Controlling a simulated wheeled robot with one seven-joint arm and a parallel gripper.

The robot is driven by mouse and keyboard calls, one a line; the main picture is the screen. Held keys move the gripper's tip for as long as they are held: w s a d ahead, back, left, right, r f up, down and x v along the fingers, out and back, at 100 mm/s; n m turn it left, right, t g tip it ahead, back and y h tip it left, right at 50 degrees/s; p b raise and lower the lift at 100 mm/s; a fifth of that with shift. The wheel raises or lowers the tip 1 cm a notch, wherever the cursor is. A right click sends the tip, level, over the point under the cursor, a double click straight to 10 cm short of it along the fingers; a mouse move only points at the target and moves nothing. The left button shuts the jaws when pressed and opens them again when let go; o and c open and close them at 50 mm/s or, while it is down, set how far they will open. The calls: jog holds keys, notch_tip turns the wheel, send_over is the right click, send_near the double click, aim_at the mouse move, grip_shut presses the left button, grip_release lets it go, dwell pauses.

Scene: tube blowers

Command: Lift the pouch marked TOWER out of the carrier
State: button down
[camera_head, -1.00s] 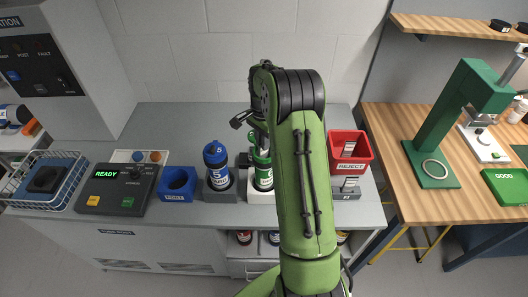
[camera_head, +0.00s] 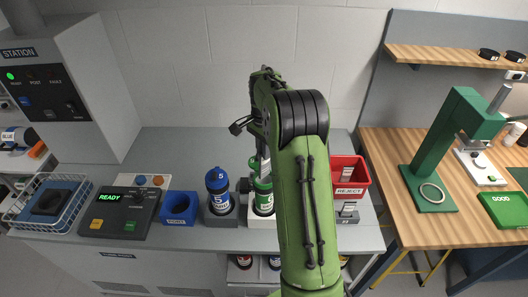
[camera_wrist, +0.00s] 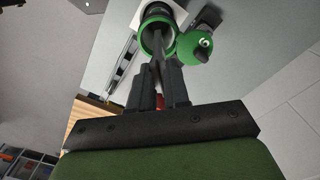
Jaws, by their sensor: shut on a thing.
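The green carrier (camera_head: 264,203) stands upright in a holder on the grey bench, partly behind my arm. In the wrist view its open green mouth (camera_wrist: 157,38) faces me, with the green cap marked 5 (camera_wrist: 195,47) swung to one side. My gripper (camera_wrist: 160,66) is shut on a narrow grey item that reaches towards the carrier mouth, apparently the pouch (camera_wrist: 157,48). In the head view my gripper (camera_head: 259,145) is above the carrier. No TOWER marking is readable. I cannot tell how much of the pouch is still inside the carrier.
A blue carrier (camera_head: 219,201) stands close left of the green one. A red REJECT bin (camera_head: 349,190) is close on the right. A blue holder (camera_head: 179,223) and the READY panel (camera_head: 122,225) lie further left. A green press (camera_head: 436,150) stands on the wooden table.

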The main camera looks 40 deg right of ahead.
jog(key=shift+r, duration=4.3)
jog(key=shift+d, duration=0.1)
